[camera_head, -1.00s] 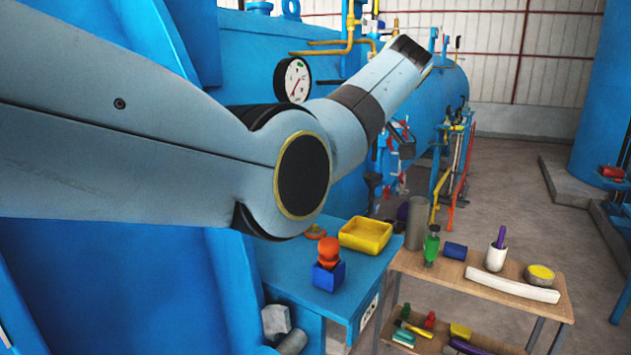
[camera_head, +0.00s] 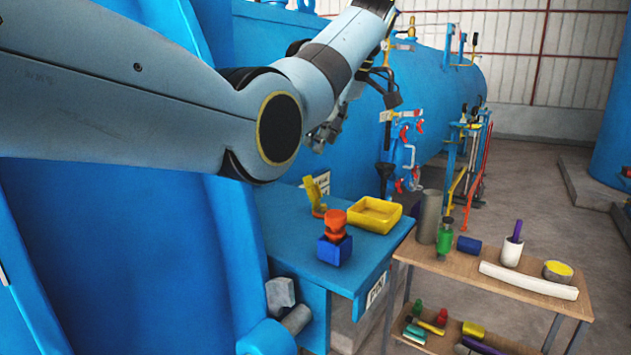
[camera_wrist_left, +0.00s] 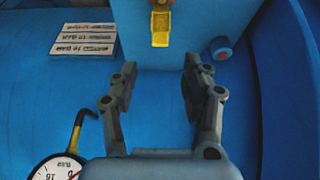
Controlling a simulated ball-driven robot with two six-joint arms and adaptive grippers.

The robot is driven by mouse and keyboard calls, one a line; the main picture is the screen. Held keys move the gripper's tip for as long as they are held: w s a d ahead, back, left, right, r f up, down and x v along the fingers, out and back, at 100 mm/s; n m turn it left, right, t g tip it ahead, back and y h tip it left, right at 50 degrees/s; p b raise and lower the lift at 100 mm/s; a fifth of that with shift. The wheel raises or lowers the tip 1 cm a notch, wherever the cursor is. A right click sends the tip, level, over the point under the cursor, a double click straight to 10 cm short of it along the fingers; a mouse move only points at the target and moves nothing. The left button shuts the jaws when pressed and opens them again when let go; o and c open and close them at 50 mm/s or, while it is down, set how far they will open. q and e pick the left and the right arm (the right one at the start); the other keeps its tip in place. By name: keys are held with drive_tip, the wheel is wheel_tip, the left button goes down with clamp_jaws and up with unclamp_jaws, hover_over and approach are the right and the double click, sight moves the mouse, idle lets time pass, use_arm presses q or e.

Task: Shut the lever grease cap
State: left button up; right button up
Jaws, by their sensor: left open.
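The lever grease cap appears to be the yellow piece (camera_head: 315,197) at the left of the blue bench, with its narrow upper part raised. In the left wrist view a yellow piece (camera_wrist_left: 160,28) that looks like it shows at the top middle, beyond the fingertips. My left gripper (camera_head: 327,131) hangs above and behind the bench, apart from the cap. In the left wrist view its two fingers (camera_wrist_left: 160,72) are spread with nothing between them. My right gripper is not in view.
The blue bench (camera_head: 375,262) also holds a blue block (camera_head: 334,251) with an orange knob (camera_head: 333,222) and a yellow tray (camera_head: 372,214). A wooden table (camera_head: 440,264) with several items stands to the right. A gauge (camera_wrist_left: 58,170) shows low in the left wrist view.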

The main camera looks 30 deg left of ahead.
sight(308, 177)
use_arm(q)
drive_tip(key=p+x, duration=0.2)
drive_tip(key=x, duration=0.5)
drive_tip(key=shift+a+f, duration=0.5)
drive_tip(key=shift+f, duration=0.4)
clamp_jaws()
drive_tip(key=shift+d+p, duration=0.15)
drive_tip(key=shift+p, duration=0.15)
